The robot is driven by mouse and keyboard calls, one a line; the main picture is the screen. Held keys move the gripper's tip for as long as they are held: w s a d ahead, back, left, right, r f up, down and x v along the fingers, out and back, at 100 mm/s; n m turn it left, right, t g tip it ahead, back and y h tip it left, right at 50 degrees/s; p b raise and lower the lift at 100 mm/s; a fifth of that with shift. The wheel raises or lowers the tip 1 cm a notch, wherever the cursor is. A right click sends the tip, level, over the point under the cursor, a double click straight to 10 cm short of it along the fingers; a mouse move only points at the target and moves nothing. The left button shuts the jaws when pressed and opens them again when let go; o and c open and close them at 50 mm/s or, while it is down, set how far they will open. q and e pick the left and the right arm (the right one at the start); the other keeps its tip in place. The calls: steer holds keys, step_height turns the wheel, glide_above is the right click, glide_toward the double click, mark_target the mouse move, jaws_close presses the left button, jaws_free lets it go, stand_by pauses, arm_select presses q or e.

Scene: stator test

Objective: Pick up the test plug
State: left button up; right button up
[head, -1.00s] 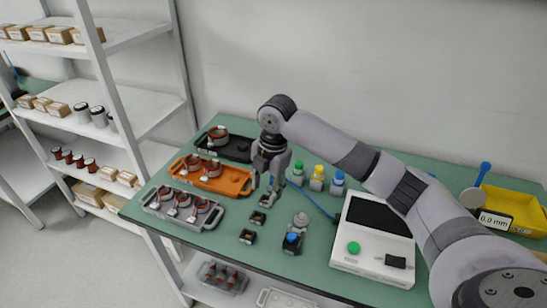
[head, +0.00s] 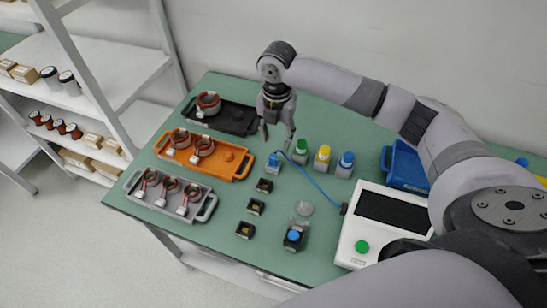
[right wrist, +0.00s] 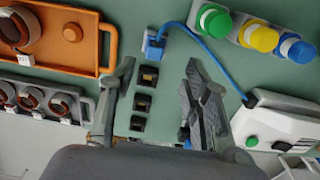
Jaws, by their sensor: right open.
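The test plug (head: 273,161) is a small blue block on the end of a blue cable (head: 315,183). It lies on the green table, and it also shows in the right wrist view (right wrist: 154,46), at the top middle. My right gripper (head: 277,143) is open and empty, with its fingers pointing down just behind the plug in the head view. In the right wrist view its fingers (right wrist: 160,72) stand apart, with the plug beyond the gap between them. The gripper is not touching the plug. My left gripper is not in view.
The cable runs to a white tester (head: 362,242). Green, yellow and blue-topped blocks (head: 323,158) stand right of the plug. Several small black sockets (head: 256,207) lie in front. Orange (head: 232,170), grey (head: 205,213) and black trays (head: 190,109) are left. A blue bin (head: 388,160) is right.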

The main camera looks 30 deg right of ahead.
mark_target(274, 155)
step_height(274, 155, down, 3)
steer(key=shift+w+f, duration=0.1)
steer(key=shift+f+p, duration=0.2)
steer(key=shift+p, duration=0.1)
steer(key=f, duration=0.1)
steer(key=f+p, duration=0.1)
steer(key=f, duration=0.2)
steer(key=shift+a+f, duration=0.15)
steer(key=shift+a, duration=0.25)
steer(key=shift+f, duration=0.3)
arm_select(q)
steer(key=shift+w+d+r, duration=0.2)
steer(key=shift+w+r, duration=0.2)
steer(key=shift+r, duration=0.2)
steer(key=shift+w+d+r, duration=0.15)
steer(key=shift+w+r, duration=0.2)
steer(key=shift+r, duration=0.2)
arm_select(e)
steer(key=shift+c, duration=0.3)
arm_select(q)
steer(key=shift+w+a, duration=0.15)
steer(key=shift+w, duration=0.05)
arm_select(e)
jaws_close()
